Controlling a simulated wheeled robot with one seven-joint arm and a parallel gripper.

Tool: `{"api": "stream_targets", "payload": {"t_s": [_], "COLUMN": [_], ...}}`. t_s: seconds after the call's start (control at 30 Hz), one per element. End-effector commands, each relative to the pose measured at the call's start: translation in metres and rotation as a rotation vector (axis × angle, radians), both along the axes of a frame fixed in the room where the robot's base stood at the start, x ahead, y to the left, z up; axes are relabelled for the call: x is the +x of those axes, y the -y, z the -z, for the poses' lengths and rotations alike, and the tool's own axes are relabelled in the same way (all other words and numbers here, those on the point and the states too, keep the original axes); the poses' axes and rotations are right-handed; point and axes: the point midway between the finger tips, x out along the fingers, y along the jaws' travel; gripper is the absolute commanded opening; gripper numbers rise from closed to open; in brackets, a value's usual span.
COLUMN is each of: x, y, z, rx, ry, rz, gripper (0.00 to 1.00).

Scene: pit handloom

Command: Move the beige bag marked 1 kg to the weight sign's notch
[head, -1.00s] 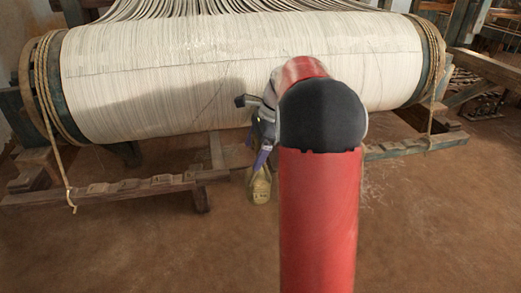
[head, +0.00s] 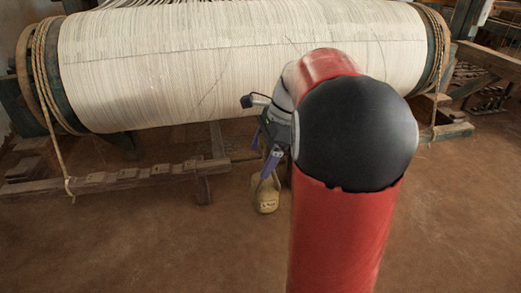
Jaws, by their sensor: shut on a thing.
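The beige bag (head: 266,196) hangs below my gripper (head: 268,165) near the middle of the head view. A small dark mark shows on the bag's front, too small to read surely. My gripper's purple-blue fingers are shut on the top of the bag. The bag is in front of the wooden beam with notches (head: 130,177), just right of its left stretch. My red arm hides the beam's middle and right part. I cannot make out the weight sign.
A large roller wound with pale warp threads (head: 200,70) spans the back, with ropes (head: 45,110) at its ends. A wooden post (head: 217,140) stands behind the bag. The brown floor (head: 150,245) in front is clear.

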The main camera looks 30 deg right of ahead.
Motion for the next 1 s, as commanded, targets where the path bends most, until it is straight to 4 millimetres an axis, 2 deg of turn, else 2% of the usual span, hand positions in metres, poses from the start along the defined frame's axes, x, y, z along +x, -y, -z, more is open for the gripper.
{"api": "stream_targets", "payload": {"t_s": [0.7, 1.0], "x": [-0.052, -0.064], "y": [-0.015, -0.018], "z": [-0.007, -0.008], "rx": [-0.001, -0.001], "ry": [0.004, 0.004], "rz": [0.001, 0.001], "gripper": [0.21, 0.21]}}
